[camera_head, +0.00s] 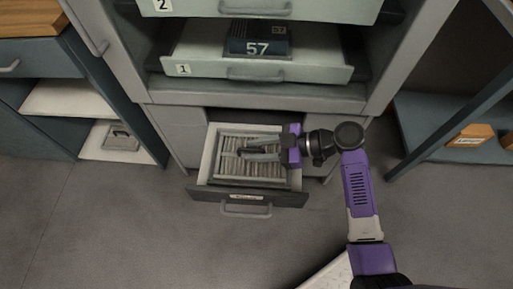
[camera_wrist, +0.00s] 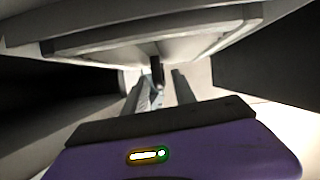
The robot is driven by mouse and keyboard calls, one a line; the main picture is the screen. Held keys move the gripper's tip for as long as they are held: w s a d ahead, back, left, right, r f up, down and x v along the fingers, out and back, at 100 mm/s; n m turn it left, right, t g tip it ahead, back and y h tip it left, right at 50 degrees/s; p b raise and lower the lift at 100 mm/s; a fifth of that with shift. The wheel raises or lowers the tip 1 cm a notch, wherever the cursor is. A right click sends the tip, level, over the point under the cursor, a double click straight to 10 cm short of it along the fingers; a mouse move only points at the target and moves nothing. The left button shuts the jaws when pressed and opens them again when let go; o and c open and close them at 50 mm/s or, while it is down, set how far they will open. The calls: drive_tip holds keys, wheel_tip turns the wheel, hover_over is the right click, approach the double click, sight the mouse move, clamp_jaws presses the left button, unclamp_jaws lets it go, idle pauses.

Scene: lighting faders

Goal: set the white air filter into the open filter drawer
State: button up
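The open filter drawer (camera_head: 207,163) is pulled out low in the grey cabinet, with a dark front and a handle. The white air filter (camera_head: 262,173), with its pleated face up, lies inside the drawer walls. I cannot tell whether it sits fully flat. My gripper (camera_head: 242,152) reaches in from the right, over the filter. Its two fingers are apart, and nothing is clearly held between them. They also show apart in the wrist view (camera_wrist: 158,90). The fingers and wrist hide part of the filter's far and right side.
Above are a shelf drawer labelled 1 (camera_head: 200,66) holding a dark box marked 57 (camera_head: 257,48), and a drawer labelled 2 (camera_head: 330,10). Side shelves hold a grey item (camera_head: 121,138) at left and an orange box (camera_head: 470,135) at right. The floor in front is clear.

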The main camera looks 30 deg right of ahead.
drive_tip(key=shift+r, duration=0.25)
drive_tip(key=p+v, duration=0.2)
drive_tip(key=v, duration=1)
drive_tip(key=shift+p, duration=0.3)
drive_tip(key=shift+s+d+f, duration=0.1)
drive_tip(key=shift+f, duration=0.1)
